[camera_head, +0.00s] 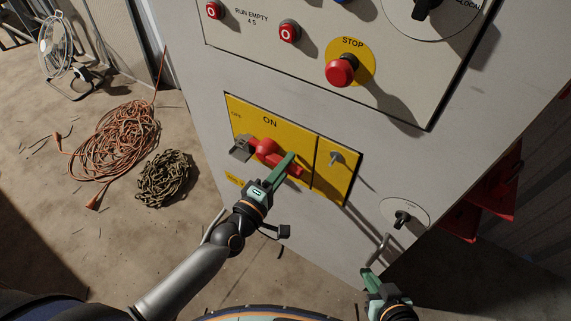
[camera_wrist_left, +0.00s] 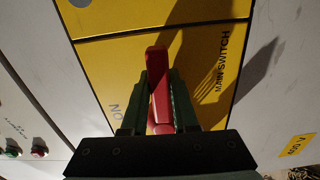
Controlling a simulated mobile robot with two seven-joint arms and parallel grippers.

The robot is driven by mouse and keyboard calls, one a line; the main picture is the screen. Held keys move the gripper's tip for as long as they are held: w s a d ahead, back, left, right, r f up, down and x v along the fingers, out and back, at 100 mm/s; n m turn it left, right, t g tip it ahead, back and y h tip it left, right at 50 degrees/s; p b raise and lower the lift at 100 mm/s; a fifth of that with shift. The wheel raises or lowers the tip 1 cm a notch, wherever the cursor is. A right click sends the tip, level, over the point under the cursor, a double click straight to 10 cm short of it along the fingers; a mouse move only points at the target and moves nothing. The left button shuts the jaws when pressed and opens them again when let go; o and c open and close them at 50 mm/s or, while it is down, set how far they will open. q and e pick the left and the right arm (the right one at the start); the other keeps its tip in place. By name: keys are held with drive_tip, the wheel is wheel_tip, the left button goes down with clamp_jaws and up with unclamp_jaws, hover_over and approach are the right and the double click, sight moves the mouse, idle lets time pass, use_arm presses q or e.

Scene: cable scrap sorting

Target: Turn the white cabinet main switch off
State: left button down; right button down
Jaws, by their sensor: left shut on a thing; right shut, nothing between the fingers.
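The red main switch handle (camera_head: 265,147) sits on a yellow plate (camera_head: 325,175) on the front of the white cabinet (camera_head: 215,85). The plate reads ON above the handle and OFF at its left end. The handle's lever points to the lower right in the head view. My left gripper (camera_head: 286,166) is shut on the lever. In the left wrist view the red lever (camera_wrist_left: 158,85) stands between its two green fingers (camera_wrist_left: 160,100), beside the words MAIN SWITCH. My right gripper (camera_head: 370,280) is shut and empty, low by the cabinet's lower edge.
A red STOP button (camera_head: 341,71) and other buttons are on the panel above. A grey bracket (camera_head: 241,149) is left of the handle. A small black knob (camera_head: 402,218) is at the lower right. Orange cable (camera_head: 120,140) and a dark coil (camera_head: 165,178) lie on the floor.

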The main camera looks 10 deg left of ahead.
use_arm(q)
drive_tip(key=shift+r+n, duration=0.2)
drive_tip(key=shift+n, duration=0.1)
drive_tip(key=c, duration=0.7)
unclamp_jaws()
drive_tip(key=v, duration=1.2)
drive_tip(key=shift+s, duration=0.25)
